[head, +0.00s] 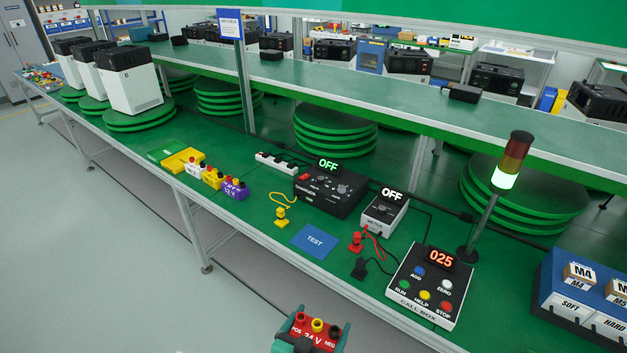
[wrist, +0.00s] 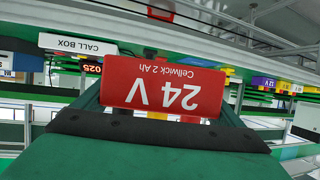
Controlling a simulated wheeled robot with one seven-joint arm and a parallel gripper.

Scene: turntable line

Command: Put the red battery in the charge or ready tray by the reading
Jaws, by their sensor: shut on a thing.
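The red battery (head: 313,331), marked 24 V with POS and NEG posts, is upright in my gripper (head: 309,342) at the bottom of the head view, in front of the bench edge. In the wrist view the red battery (wrist: 165,88) reads "24 V, Cellwick 2 Ah" upside down, between the green jaws. The meter (head: 384,213) and the charger (head: 330,190) both show OFF. A blue TEST pad (head: 314,241) lies bare on the bench. A yellow tray (head: 177,163) is further left; I cannot read a charge or ready label.
Several small batteries, including a purple one (head: 236,191), stand beside the yellow tray. The call box (head: 431,287) shows 025. A red test lead (head: 356,243), a black lead (head: 360,268) and a yellow plug (head: 282,217) lie near the pad. The signal tower (head: 505,180) glows green below.

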